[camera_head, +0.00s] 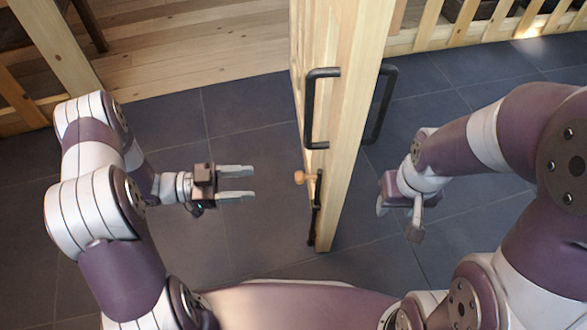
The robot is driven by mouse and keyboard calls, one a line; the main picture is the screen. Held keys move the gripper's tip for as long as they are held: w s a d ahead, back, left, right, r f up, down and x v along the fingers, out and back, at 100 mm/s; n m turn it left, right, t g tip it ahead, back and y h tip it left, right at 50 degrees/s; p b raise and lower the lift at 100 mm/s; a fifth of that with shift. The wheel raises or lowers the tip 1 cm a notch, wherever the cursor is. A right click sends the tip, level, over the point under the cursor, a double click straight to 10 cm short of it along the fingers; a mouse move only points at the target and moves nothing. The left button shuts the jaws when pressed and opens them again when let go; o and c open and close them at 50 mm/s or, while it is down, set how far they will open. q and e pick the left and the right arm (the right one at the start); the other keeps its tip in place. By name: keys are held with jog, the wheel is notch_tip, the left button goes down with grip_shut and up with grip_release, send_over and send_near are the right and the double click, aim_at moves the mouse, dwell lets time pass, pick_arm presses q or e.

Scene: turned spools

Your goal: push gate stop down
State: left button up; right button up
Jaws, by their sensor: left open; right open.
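A wooden gate (345,110) stands edge-on in the middle of the view. The gate stop is a thin dark rod (316,215) low on the gate's left face, with a small wooden knob (299,177) sticking out to the left. The rod's lower end is close to the floor; I cannot tell whether it touches. My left gripper (236,183) is open and empty, left of the knob and apart from it, its fingers pointing right. My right gripper (398,213) is on the gate's other side, apart from it and pointing downward.
A black pull handle (309,108) is on the gate's left face, above the knob, and another handle (384,105) is on the right face. Dark tiles (262,225) cover the floor. A wooden railing (455,22) runs along the back right. The floor between my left gripper and the gate is clear.

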aim_at(298, 178)
pick_arm(q)
jog(key=shift+w+d+r+b, duration=0.2)
jog(key=shift+d+b, duration=0.75)
jog(key=shift+d, duration=1.15)
jog(key=shift+w+d+r+b, duration=0.1)
jog(key=shift+w+d+b, duration=0.2)
jog(key=shift+d+b, duration=1.25)
jog(key=shift+w+d+r+b, duration=0.15)
jog(key=shift+w+d+b, duration=0.15)
jog(key=shift+d, duration=2.4)
